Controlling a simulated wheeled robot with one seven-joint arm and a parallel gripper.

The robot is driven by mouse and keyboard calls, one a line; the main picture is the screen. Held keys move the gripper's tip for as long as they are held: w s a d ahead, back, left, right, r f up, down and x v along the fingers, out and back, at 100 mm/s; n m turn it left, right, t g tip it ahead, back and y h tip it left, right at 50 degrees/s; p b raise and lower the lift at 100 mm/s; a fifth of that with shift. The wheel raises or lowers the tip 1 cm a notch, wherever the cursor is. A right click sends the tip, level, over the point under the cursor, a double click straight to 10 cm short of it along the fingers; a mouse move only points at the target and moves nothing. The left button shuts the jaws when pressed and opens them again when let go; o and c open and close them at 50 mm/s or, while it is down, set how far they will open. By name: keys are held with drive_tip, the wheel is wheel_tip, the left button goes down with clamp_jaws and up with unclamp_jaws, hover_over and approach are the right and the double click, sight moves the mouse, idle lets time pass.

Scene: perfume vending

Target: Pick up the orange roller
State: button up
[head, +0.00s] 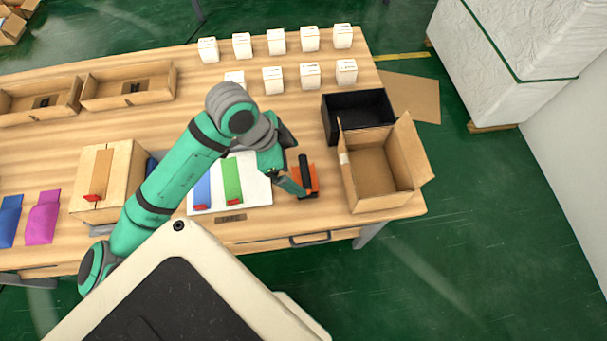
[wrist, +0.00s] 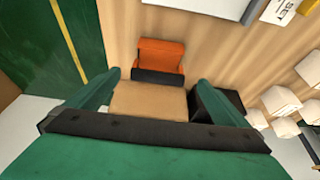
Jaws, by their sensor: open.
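The orange roller (head: 313,184) lies on the wooden table just left of the open cardboard box. It has an orange body and a black cylindrical part (head: 303,162). In the wrist view the orange roller (wrist: 161,54) shows ahead of my gripper (wrist: 158,80), its black part nearest me and roughly centred between the two fingers. My gripper (head: 297,188) is open and empty, over the left side of the roller in the head view. The fingers stand apart on either side of it. I cannot tell the exact height gap, and the gripper partly hides the roller's left side.
An open cardboard box (head: 360,205) stands close right of the roller, with a black bin (head: 357,104) behind it. A white board (head: 258,197) with blue and green strips lies left. Several small white boxes (head: 273,80) stand at the back. The table's front edge is near.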

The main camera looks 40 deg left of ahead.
drive_tip(key=x, duration=1)
drive_tip(key=shift+d+f, duration=0.3)
drive_tip(key=c, duration=0.7)
